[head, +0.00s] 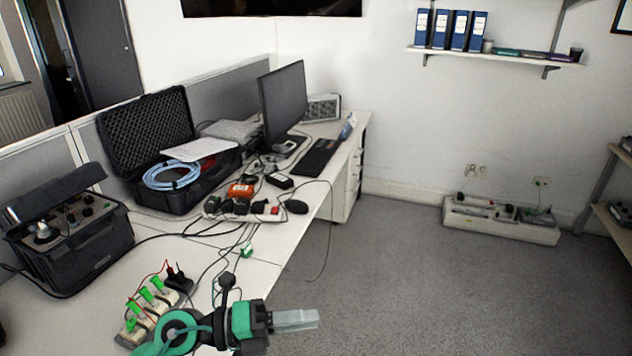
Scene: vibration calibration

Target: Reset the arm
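My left arm comes in at the bottom, with green and black links. Its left gripper (297,319) points to the right, past the front edge of the desk and over the carpet. Its pale fingers are seen side-on and overlap, so the gap between them cannot be judged. No object shows at the fingertips. My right arm and gripper are not in view.
The white desk (205,240) holds a black calibrator case (70,235), an open foam-lined case (205,185), a monitor (284,98) and a power strip (240,217). A green-topped connector block (150,310) lies near my arm.

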